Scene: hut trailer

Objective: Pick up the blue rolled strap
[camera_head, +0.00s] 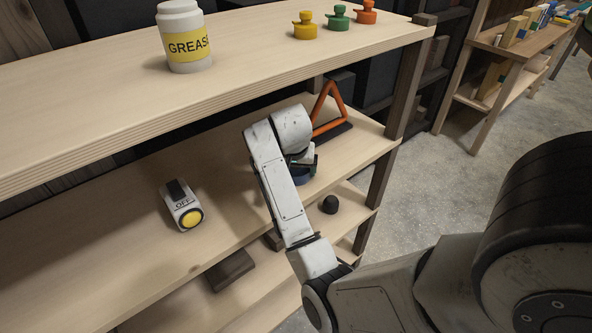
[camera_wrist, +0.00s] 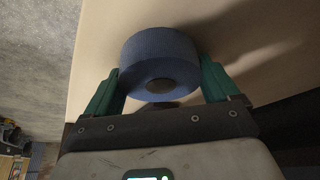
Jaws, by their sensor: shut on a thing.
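The blue rolled strap (camera_wrist: 160,58) is a round blue roll with a dark centre hole, seen in the wrist view between the two green fingers of my gripper (camera_wrist: 160,85). The fingers touch it on its left and right sides, and my gripper is shut on it. In the head view, only a small part of the blue strap (camera_head: 301,177) shows at the middle shelf, below my gripper (camera_head: 303,165), mostly hidden by my arm. Whether the strap touches the shelf cannot be told.
A black ball (camera_head: 329,204) is on the shelf below. The upper shelf (camera_head: 100,110) overhangs, with a grease jar (camera_head: 185,40) and several small coloured bottles (camera_head: 338,18).

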